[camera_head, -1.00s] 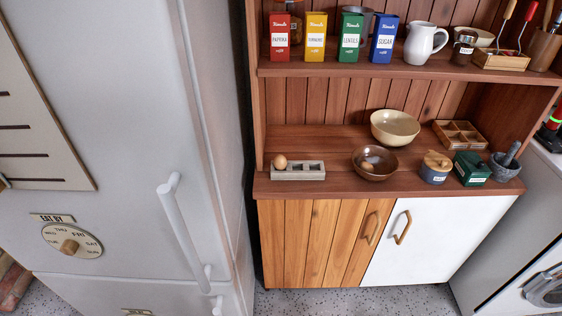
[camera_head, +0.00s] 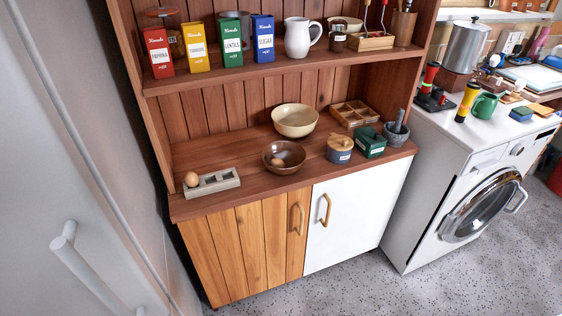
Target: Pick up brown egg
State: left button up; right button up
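A brown egg (camera_head: 191,179) sits at the left end of a pale grey egg holder (camera_head: 212,184) on the wooden counter of the hutch, near its front left corner. Another brown egg (camera_head: 278,163) lies inside a dark brown glazed bowl (camera_head: 284,169) to the right of the holder. A paler, whitish shape is also in that bowl, too small to make out clearly. Neither of my grippers shows in the head view.
A cream bowl (camera_head: 295,122), a blue-grey jar (camera_head: 339,150), a green box (camera_head: 370,142), a mortar (camera_head: 396,132) and a divided wooden tray (camera_head: 355,114) stand on the counter (camera_head: 200,152). A shelf hangs above. The fridge (camera_head: 60,190) is at left, a washing machine (camera_head: 470,190) at right.

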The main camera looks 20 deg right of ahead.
aim_at(191, 178)
jog(key=z, duration=0.15)
jog(key=k, duration=0.2)
jog(key=z, duration=4.2)
jog(key=i, duration=0.15)
jog(key=u, duration=2.65)
jog(key=i, duration=1.05)
jog(key=u, duration=1.1)
jog(key=i, duration=0.75)
jog(key=u, duration=0.75)
